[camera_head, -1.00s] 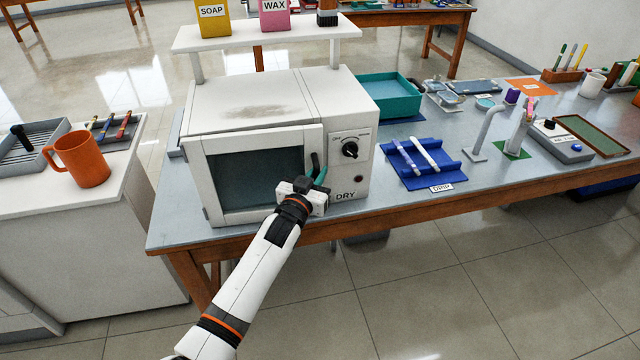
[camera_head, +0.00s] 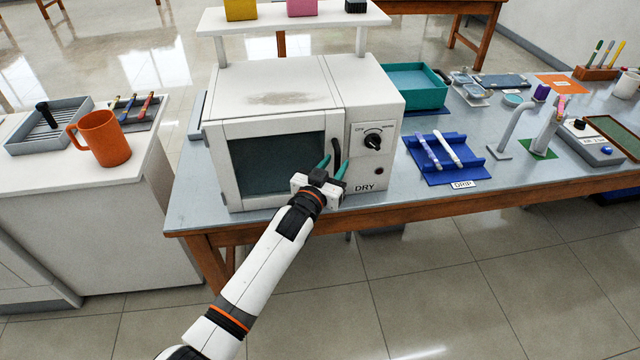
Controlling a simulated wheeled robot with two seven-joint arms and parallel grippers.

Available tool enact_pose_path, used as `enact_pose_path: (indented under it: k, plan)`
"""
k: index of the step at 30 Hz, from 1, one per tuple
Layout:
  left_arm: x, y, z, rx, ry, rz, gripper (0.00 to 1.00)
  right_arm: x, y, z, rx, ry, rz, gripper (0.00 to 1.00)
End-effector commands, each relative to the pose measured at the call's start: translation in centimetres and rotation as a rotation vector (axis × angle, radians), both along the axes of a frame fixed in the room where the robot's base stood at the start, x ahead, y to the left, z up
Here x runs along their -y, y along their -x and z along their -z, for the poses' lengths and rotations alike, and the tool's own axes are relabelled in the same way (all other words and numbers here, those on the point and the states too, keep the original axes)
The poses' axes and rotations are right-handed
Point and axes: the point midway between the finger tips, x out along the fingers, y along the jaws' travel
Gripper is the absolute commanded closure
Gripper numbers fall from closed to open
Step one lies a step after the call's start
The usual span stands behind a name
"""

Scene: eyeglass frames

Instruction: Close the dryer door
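The white dryer (camera_head: 375,100) stands on the grey bench with its front toward me. Its door (camera_head: 215,160), with a dark glass window, looks about flush with the front; I cannot tell if a slight gap is left. The dark curved door handle (camera_head: 335,152) is at the door's right edge, beside the control panel with its black knob (camera_head: 373,140). My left gripper (camera_head: 332,168) is in front of the door's lower right part. Its two teal fingers are spread apart, just below or around the handle's lower end, with nothing visibly held. My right gripper is not in view.
A shelf (camera_head: 290,18) with soap and wax boxes stands above and behind the dryer. The blue drip rack (camera_head: 450,172) and teal tray (camera_head: 440,92) are to its right. An orange mug (camera_head: 102,140) is on the left counter. The floor in front is clear.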

Motion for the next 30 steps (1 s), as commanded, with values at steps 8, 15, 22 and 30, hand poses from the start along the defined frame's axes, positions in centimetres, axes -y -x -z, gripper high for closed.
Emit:
enact_pose_path:
  k: [8,15,22,30]
  plan:
    - [-2.6,4.9,0.2,-0.002,-0.001,0.0,0.66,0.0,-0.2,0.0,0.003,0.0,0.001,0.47]
    - [-4.2,7.9,0.1,-0.001,0.0,0.0,0.66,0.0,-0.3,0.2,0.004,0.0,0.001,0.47]
    - [-4.6,8.7,0.0,-0.001,0.0,0.0,0.66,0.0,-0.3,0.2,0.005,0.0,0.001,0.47]
    - [-4.5,8.6,0.0,-0.001,0.0,0.0,0.66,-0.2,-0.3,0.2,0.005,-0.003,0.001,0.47]
